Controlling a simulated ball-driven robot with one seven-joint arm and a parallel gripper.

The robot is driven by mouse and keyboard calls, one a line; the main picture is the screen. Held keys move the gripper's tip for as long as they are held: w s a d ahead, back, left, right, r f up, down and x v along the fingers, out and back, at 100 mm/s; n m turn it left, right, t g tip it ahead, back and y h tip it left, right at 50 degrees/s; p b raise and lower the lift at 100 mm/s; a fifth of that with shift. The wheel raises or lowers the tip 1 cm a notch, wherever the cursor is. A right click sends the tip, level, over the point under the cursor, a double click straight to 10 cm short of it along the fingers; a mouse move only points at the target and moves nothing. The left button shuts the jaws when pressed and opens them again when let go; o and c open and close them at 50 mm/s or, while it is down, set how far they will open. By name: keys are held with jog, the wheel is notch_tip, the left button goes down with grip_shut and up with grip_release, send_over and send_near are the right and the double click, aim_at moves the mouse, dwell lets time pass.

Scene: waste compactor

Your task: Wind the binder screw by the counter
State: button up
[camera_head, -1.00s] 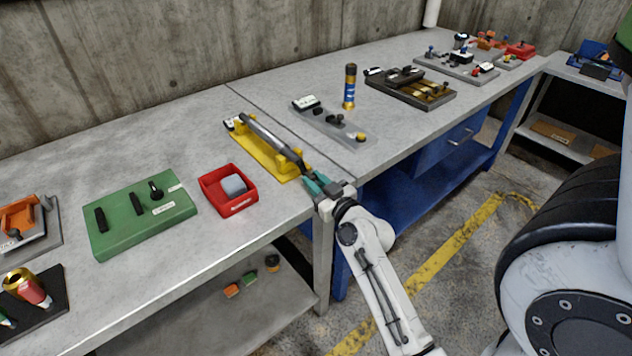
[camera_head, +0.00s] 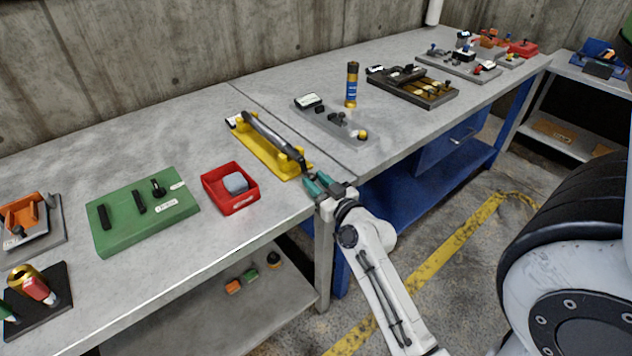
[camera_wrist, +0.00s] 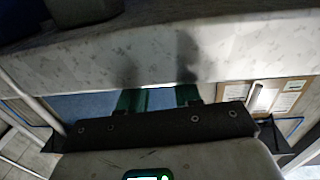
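A yellow cradle (camera_head: 262,152) with a long grey rod (camera_head: 266,134) lies near the front edge of the bench in the head view. It looks like the binder; no separate screw can be made out. The rod's dark near end (camera_head: 304,163) points toward my gripper. My gripper (camera_head: 313,183) is at the bench's front edge, just beyond that end. I cannot tell whether they touch. In the wrist view its two green fingers (camera_wrist: 160,98) are apart with nothing seen between them, and the pale bench edge (camera_wrist: 220,50) lies ahead of them.
A red bin (camera_head: 228,200) with a grey block and a green board (camera_head: 130,222) stand left of the cradle. Bare bench lies behind the cradle.

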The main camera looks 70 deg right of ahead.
jog(key=b+v, duration=0.2)
jog(key=v, duration=0.8)
jog(key=shift+o, duration=0.4)
jog(key=shift+s, duration=0.1)
jog(key=shift+o, duration=0.7)
jog(key=shift+r+p, duration=0.25)
jog(key=shift+p, duration=0.1)
jog(key=shift+o, duration=0.3)
jog(key=r+p, duration=0.1)
jog(key=p, duration=0.1)
jog(key=r+g+y+p, duration=0.1)
jog(key=r+p, duration=0.1)
jog(key=r+g+y+p, duration=0.1)
jog(key=p, duration=0.1)
jog(key=shift+w+a+r+p, duration=0.1)
jog(key=shift+w+r+p, duration=0.2)
jog(key=shift+w, duration=0.1)
jog(key=shift+g, duration=0.7)
jog(key=p+x, duration=0.1)
jog(key=x, duration=0.4)
jog(key=p+x, duration=0.1)
jog(key=x, duration=0.4)
jog(key=shift+w+f, duration=0.1)
jog(key=shift+f, duration=0.25)
jog(key=shift+c, duration=0.2)
